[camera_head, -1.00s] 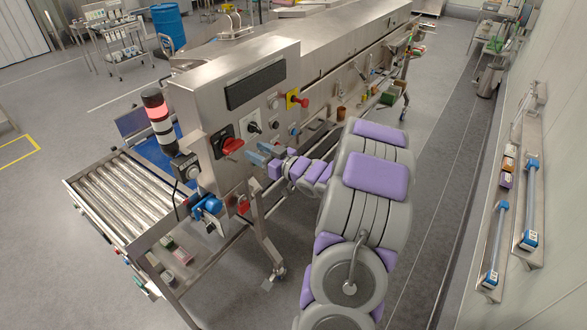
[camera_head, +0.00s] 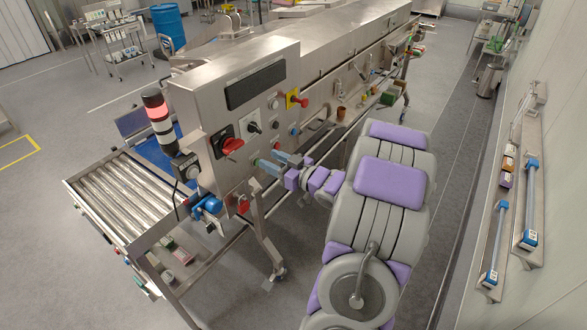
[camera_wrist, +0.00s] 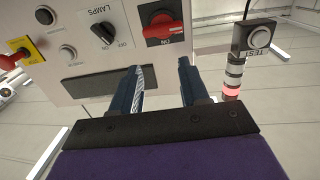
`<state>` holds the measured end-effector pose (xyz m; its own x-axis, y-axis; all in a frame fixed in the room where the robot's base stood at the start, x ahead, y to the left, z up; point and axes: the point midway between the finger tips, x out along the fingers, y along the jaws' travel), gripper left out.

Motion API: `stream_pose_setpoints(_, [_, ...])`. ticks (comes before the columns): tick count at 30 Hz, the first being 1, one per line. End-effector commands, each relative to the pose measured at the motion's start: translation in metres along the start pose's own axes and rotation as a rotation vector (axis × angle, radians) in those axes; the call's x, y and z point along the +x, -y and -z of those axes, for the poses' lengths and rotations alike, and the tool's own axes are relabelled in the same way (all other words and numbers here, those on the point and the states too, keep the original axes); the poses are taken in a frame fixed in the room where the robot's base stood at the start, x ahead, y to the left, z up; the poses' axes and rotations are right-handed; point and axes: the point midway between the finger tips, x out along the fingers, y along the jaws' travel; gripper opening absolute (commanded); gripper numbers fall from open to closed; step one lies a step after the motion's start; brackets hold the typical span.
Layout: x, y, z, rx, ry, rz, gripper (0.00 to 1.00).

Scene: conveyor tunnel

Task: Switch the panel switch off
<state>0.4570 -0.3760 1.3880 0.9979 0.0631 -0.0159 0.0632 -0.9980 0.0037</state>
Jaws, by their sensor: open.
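The steel control panel (camera_head: 222,115) carries a red rotary switch (camera_head: 231,146) on a black plate. In the wrist view the panel appears upside down, and the red switch (camera_wrist: 165,30) has ON lettering beside it. A black LAMPS knob (camera_head: 254,127) with ON and OFF marks sits beside it; it also shows in the wrist view (camera_wrist: 105,29). My gripper (camera_head: 275,163) is open and empty, apart from the panel, to the right of and lower than the red switch. In the wrist view its two dark blue fingers (camera_wrist: 159,76) are spread below the red switch.
A red emergency stop (camera_head: 297,100) on a yellow plate sits at the panel's right. A signal tower (camera_head: 156,112) with a lit red lamp stands left. A roller conveyor (camera_head: 125,195) extends lower left.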

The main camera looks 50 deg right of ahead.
Motion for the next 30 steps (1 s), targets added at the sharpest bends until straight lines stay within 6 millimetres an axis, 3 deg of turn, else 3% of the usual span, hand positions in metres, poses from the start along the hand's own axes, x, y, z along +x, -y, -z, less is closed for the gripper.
stream_pose_setpoints(5, [-0.012, 0.003, 0.001, -0.003, 0.001, -0.001, 0.45])
stream_pose_setpoints(17, [-0.038, -0.015, -0.005, 0.011, 0.001, -0.001, 0.45])
stream_pose_setpoints(30, [-0.061, 0.002, 0.0, -0.001, 0.003, -0.001, 0.45])
